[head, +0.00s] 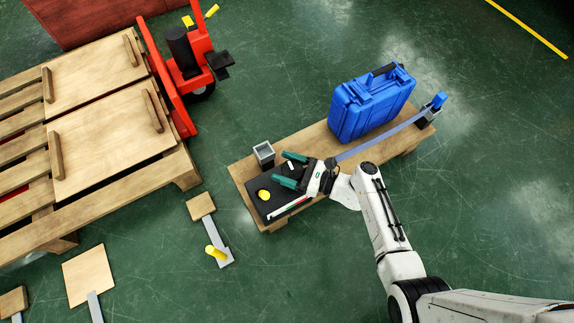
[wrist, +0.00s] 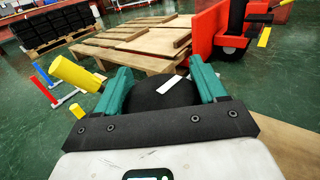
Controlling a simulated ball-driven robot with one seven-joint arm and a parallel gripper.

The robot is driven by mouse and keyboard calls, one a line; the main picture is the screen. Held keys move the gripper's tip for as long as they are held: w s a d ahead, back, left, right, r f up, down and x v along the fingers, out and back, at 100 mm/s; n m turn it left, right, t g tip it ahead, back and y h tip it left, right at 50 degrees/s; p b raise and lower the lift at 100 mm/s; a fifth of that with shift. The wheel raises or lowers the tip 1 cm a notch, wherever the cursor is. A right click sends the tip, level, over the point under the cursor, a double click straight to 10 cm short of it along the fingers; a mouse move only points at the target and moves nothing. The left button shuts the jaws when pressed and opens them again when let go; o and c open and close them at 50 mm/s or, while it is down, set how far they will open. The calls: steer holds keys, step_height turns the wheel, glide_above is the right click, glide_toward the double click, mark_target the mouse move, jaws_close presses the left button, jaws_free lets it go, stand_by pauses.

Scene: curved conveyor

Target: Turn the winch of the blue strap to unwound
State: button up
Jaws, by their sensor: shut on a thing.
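The blue strap (head: 385,136) runs along a wooden plank (head: 243,175), from a dark post with a blue top (head: 432,108) at the right end toward the winch at the left. My gripper (head: 290,169) has its two green fingers on either side of the winch's black round drum (wrist: 163,97), shut on it. A white mark (wrist: 173,83) shows on the drum, pointing up and right in the wrist view. A yellow knob (head: 264,194) is beside the fingers; it also shows in the wrist view (wrist: 77,73). My wrist hides the strap's end at the winch.
A blue case (head: 368,104) stands on the plank beside the strap. A small grey open box (head: 264,152) is at the plank's far left edge. Wooden pallets (head: 55,228) and a red pallet jack (head: 190,60) stand further off.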

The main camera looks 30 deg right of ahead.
stand_by(0.3)
steer(key=o, duration=1)
steer(key=shift+c, duration=0.2)
steer(key=shift+s, duration=0.1)
steer(key=p+v, duration=0.2)
steer(key=v, duration=0.8)
steer(key=shift+s+d+p, duration=0.2)
steer(key=shift+d+p, duration=0.1)
